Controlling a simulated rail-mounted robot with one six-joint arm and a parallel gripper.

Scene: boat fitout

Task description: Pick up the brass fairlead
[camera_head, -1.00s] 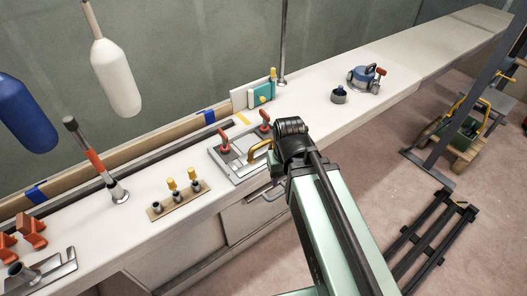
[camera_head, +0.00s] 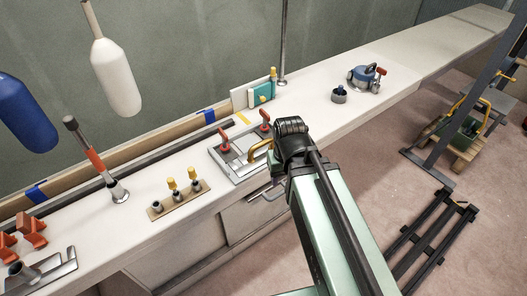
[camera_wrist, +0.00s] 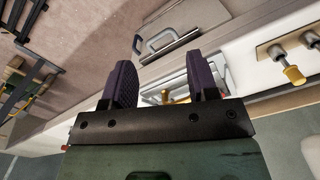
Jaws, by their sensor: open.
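A curved brass-coloured piece (camera_head: 260,149), which looks like the brass fairlead, is at the near right edge of a grey metal tray (camera_head: 238,170) on the bench. In the head view my wrist stands just right of it and hides part of that area. My gripper (camera_wrist: 160,62) shows in the wrist view with its two dark fingers apart and nothing held between them. A small brass-yellow bit (camera_wrist: 165,97) shows low in the gap, mostly hidden by the gripper body; I cannot tell whether it is the fairlead.
Two red-handled clamps (camera_head: 224,141) stand on the tray. A wooden board (camera_head: 178,203) with yellow-topped posts lies to the left. A blue-topped device (camera_head: 362,76) and a dark round cup (camera_head: 338,95) stand farther along the bench. The bench between tray and cup is mostly clear.

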